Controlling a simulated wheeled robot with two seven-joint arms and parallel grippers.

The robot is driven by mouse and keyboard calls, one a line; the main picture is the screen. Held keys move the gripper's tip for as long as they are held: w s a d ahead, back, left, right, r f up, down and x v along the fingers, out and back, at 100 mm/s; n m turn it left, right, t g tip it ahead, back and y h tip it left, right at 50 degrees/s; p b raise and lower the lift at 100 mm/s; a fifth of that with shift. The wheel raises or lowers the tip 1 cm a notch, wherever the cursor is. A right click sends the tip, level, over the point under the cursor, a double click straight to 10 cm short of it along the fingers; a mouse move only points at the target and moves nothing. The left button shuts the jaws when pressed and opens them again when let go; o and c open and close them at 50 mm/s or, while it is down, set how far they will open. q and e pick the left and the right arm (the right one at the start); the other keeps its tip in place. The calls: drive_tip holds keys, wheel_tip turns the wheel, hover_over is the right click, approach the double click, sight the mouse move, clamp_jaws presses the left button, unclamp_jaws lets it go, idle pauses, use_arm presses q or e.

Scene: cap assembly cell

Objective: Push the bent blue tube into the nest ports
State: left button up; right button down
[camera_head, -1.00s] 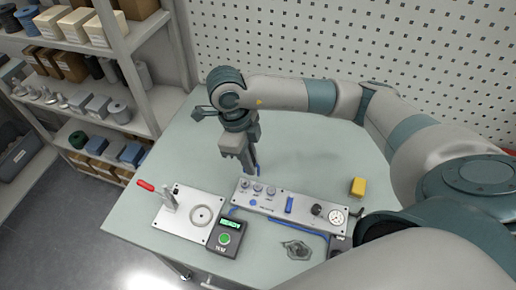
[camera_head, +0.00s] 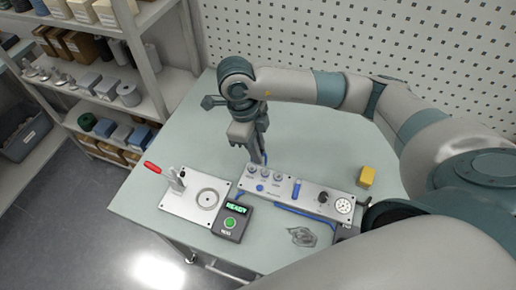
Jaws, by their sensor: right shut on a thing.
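My right gripper (camera_head: 258,152) is above the table just behind the upper left end of the grey panel. It points down and is shut on a small, dark bluish piece, probably the bent blue tube (camera_head: 264,158); its shape is mostly hidden by the fingers. The grey panel (camera_head: 330,210) has several round ports (camera_head: 264,172) at its left end, near the gripper tip. I cannot tell whether the held piece touches the panel. A blue line (camera_head: 305,213) runs along the panel's front edge. My left gripper is not in view.
A plate with a red-handled clamp (camera_head: 176,179) and a black box reading READY (camera_head: 232,221) stand left of the panel. A yellow block (camera_head: 366,176) lies behind its right end, a grey part (camera_head: 302,237) in front. The table (camera_head: 310,140) behind is clear.

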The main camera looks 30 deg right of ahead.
drive_tip(key=shift+f+b, duration=0.65)
drive_tip(key=shift+f, duration=1.2)
drive_tip(key=shift+f+b, duration=0.9)
drive_tip(key=shift+b, duration=0.25)
idle(0.4)
drive_tip(key=c, duration=1.7)
unclamp_jaws()
drive_tip(key=shift+r, duration=0.15)
